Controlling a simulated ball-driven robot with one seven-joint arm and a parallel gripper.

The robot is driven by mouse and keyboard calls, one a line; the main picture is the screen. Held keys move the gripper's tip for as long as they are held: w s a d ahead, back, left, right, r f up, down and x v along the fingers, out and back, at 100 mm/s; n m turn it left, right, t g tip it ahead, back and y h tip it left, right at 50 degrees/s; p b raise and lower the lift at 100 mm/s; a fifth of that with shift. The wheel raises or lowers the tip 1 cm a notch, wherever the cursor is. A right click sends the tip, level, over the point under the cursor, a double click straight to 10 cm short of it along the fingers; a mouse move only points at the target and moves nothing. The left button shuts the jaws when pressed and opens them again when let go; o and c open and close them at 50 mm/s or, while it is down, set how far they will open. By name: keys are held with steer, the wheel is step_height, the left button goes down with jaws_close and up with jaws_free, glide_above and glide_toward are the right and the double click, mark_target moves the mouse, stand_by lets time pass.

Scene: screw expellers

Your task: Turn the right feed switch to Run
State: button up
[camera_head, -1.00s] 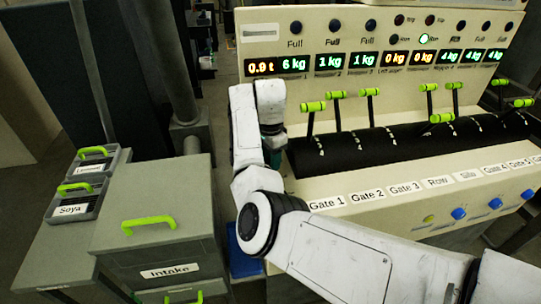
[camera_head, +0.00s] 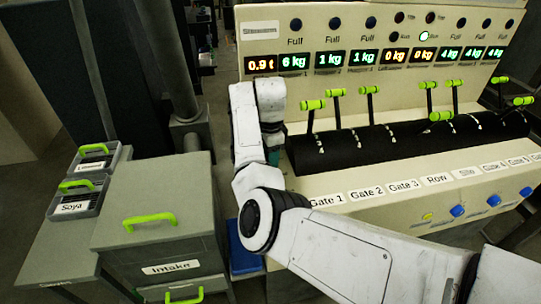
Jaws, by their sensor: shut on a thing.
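Blue knobs sit on the front face of the cream machine, a left one (camera_head: 458,211), a middle one (camera_head: 494,201) and a right one (camera_head: 526,193). Their markings are too small to read, so I cannot tell which is the right feed switch or its setting. My gripper (camera_head: 273,153) points down at the machine's left end, far left of the knobs. A dark and teal part shows there beneath my white wrist. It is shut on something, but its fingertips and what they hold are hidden.
Green-handled levers (camera_head: 370,90) rise from the black drum (camera_head: 375,146). The Intake cabinet (camera_head: 150,205) and Soya box (camera_head: 78,198) stand left. My arm crosses the machine's front.

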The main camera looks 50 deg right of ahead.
steer(key=o, duration=1.1)
steer(key=shift+c, duration=0.2)
steer(key=shift+r, duration=0.1)
step_height(320, 180, up, 11)
steer(key=b, duration=0.1)
steer(key=shift+f, duration=0.2)
